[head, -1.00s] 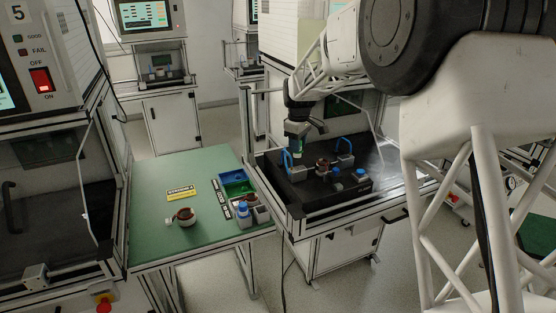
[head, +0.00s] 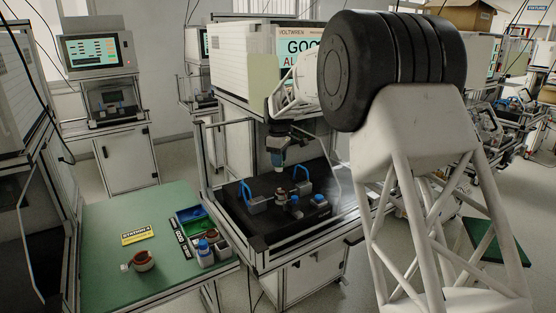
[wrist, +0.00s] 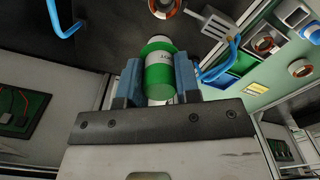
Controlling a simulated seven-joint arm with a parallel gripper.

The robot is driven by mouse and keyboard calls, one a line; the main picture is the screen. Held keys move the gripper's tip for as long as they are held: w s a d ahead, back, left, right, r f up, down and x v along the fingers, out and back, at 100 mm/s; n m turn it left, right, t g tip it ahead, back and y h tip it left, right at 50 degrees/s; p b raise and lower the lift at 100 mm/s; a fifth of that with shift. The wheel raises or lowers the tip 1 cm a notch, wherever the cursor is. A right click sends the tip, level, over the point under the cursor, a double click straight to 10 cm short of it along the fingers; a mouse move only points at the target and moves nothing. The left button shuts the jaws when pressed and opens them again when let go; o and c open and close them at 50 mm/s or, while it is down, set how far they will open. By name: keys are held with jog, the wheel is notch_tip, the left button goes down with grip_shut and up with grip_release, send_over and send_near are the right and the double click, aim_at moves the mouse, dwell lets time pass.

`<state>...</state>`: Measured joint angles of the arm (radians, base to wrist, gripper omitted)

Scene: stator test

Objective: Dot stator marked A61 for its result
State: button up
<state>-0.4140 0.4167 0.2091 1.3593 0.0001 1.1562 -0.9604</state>
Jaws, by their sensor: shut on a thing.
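My gripper (head: 276,160) is shut on a green and white bottle. It holds the bottle above the black test fixture (head: 265,228) in the head view. In the wrist view the bottle (wrist: 160,75) sits between the two blue fingers of my gripper (wrist: 160,82), its printing only partly readable. A copper-coloured stator (head: 281,191) is on the fixture below, apart from the bottle; a stator also shows at the wrist view's top edge (wrist: 163,6). Another stator (head: 143,261) lies on the green table. I cannot read the A61 mark on any stator.
Blue-handled clamps (head: 244,192) stand on the fixture. The green table (head: 105,220) bears a yellow sign (head: 138,234), small blue and green bins and a blue-capped bottle (head: 205,252). The tester screen (head: 300,46) partly reads "GOO", cut off by my arm. The table's left part is clear.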

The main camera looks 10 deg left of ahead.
aim_at(279, 172)
jog(key=shift+f, duration=0.15)
jog(key=shift+f, duration=2.2)
jog(key=shift+f, duration=0.7)
dwell(0.5)
jog(key=shift+r, duration=0.2)
jog(key=shift+r, duration=2.8)
jog(key=shift+s, duration=0.1)
jog(key=s+a+f, duration=0.1)
jog(key=s+f, duration=0.2)
jog(key=s, duration=1)
jog(key=s+f, duration=0.4)
jog(key=s, duration=0.9)
jog(key=s+a+f, duration=0.1)
jog(key=s+f, duration=0.2)
jog(key=s, duration=1)
jog(key=shift+a+f, duration=0.3)
jog(key=shift+f, duration=0.1)
